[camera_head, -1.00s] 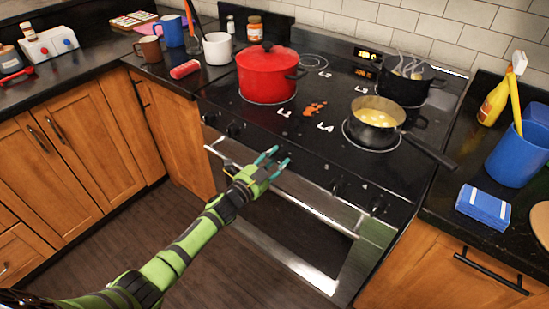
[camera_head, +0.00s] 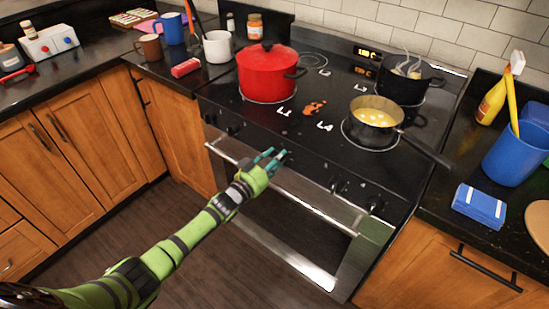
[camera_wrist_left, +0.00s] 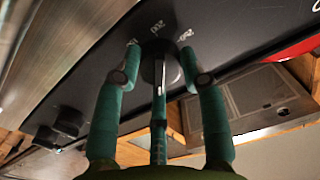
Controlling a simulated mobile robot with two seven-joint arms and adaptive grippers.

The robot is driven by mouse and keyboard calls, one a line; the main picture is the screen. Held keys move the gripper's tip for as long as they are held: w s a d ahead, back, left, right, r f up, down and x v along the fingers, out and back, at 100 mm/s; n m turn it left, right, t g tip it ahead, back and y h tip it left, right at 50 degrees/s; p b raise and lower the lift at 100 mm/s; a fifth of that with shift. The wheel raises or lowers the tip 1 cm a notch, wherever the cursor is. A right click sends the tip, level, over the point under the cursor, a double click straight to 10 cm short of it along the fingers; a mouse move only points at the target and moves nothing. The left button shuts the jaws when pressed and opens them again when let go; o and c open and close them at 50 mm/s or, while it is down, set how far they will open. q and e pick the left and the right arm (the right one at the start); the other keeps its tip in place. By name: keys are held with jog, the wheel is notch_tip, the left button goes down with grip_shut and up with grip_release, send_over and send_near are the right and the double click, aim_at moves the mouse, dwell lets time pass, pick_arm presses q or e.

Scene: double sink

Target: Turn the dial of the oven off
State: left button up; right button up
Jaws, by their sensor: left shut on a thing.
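The oven (camera_head: 300,225) has a black front panel and a steel door with a bar handle. My left gripper (camera_head: 269,157), green with teal fingers, is at the middle of the panel, above the handle. In the left wrist view, its three fingers (camera_wrist_left: 160,65) surround a dark round dial (camera_wrist_left: 172,72) and are closed on it. White markings show on the panel around the dial; I cannot read its setting. In the head view the fingers hide the dial. My right gripper is not in view.
Other dark knobs (camera_head: 375,205) sit on the panel to both sides. A red pot (camera_head: 267,74), an open saucepan (camera_head: 377,115) with its handle jutting forward right, and a steaming black pot (camera_head: 410,85) stand on the cooktop. The floor before the oven is clear.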

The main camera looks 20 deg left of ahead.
pick_arm(q)
jog(key=n, duration=0.5)
jog(key=n+b, duration=0.1)
jog(key=n, duration=0.1)
jog(key=shift+w+r+n, duration=0.1)
jog(key=shift+r+n, duration=0.15)
jog(key=shift+n, duration=0.15)
jog(key=shift+r, duration=0.15)
jog(key=o, duration=1.2)
jog(key=shift+c, duration=0.2)
jog(key=shift+f, duration=0.25)
jog(key=v, duration=1.2)
